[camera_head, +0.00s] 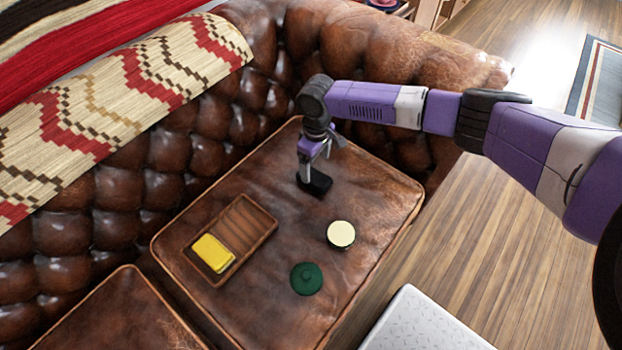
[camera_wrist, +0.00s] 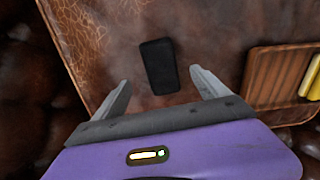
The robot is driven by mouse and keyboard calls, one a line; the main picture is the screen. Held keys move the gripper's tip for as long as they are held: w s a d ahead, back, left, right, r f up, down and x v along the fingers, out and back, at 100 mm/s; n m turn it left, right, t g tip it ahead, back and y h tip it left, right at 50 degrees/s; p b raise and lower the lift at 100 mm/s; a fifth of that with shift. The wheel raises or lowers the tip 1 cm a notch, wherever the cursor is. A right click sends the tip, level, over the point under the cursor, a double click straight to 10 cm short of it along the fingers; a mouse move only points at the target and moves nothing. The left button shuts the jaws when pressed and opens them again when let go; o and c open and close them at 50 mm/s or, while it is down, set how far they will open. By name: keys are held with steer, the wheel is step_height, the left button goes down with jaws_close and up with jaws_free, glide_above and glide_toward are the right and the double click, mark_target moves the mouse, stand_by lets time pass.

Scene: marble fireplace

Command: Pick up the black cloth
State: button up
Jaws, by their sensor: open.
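The black cloth (camera_head: 316,185) is a small dark rectangular piece lying flat on the brown leather sofa cushion (camera_head: 375,200). It also shows in the wrist view (camera_wrist: 159,66), whole and uncovered, between and just beyond my two fingers. My gripper (camera_head: 316,163) is over the cloth in the head view, pointing down, and hides part of its upper edge. In the wrist view my gripper (camera_wrist: 161,80) is open with nothing between its fingers. I cannot tell the exact height above the cloth.
A wooden tray (camera_head: 252,217) holding a yellow block (camera_head: 212,253) lies left of the cloth; the tray also shows in the wrist view (camera_wrist: 270,76). A round cream-topped object (camera_head: 341,234) and a dark green lidded object (camera_head: 306,279) stand nearer. Tufted sofa backs rise behind.

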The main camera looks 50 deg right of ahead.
mark_target(314, 175)
step_height(314, 175, down, 7)
steer(key=shift+w+a+r+b, duration=0.1)
steer(key=shift+w+r+b, duration=0.05)
steer(key=shift+b, duration=0.8)
steer(key=shift+c, duration=0.5)
steer(key=c, duration=1.4)
steer(key=shift+o, duration=0.2)
steer(key=shift+r, duration=0.1)
step_height(314, 175, up, 20)
steer(key=p, duration=0.5)
